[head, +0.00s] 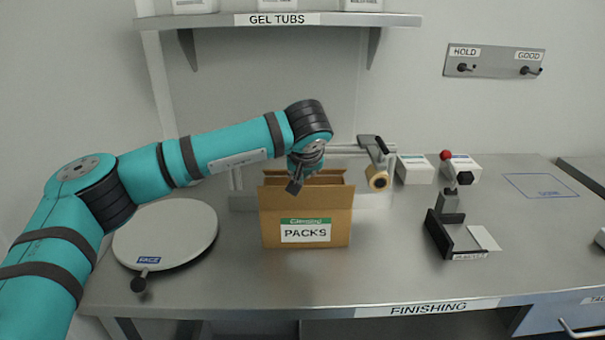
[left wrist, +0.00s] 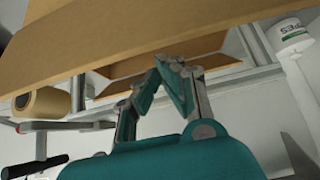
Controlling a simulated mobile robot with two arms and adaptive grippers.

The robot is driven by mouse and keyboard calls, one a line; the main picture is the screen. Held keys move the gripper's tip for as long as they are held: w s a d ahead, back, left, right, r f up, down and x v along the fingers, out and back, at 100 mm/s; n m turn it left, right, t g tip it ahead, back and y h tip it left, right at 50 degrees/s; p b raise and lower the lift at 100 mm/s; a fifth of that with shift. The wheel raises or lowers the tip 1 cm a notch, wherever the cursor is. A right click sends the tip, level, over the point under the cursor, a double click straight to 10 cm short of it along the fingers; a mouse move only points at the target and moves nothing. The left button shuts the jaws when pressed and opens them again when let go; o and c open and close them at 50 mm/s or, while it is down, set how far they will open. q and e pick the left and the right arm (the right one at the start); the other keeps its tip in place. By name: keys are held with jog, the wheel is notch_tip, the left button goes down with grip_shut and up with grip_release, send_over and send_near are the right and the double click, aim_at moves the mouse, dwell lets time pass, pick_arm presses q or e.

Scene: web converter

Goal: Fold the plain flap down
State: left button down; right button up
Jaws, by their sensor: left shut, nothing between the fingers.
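A brown cardboard box (head: 338,213) with a PACKS label stands upright on the steel bench, its top at least partly open. Raised cardboard edges show along its back and left. I cannot tell which one is the plain flap, as my gripper covers part of the top. In the left wrist view a broad plain cardboard panel (left wrist: 130,38) crosses the top, with the box opening beyond it. My left gripper (head: 294,187) is at the top left of the box, pointing down. Its fingers (left wrist: 168,62) are shut and empty, close to the cardboard; contact is unclear. My right gripper is out of view.
A tape roll (head: 377,179) on a dispenser arm hangs just right of the box, near its top. A round turntable (head: 185,230) lies to the left. A black fixture (head: 437,233) and small white boxes (head: 415,169) are to the right. The front bench is clear.

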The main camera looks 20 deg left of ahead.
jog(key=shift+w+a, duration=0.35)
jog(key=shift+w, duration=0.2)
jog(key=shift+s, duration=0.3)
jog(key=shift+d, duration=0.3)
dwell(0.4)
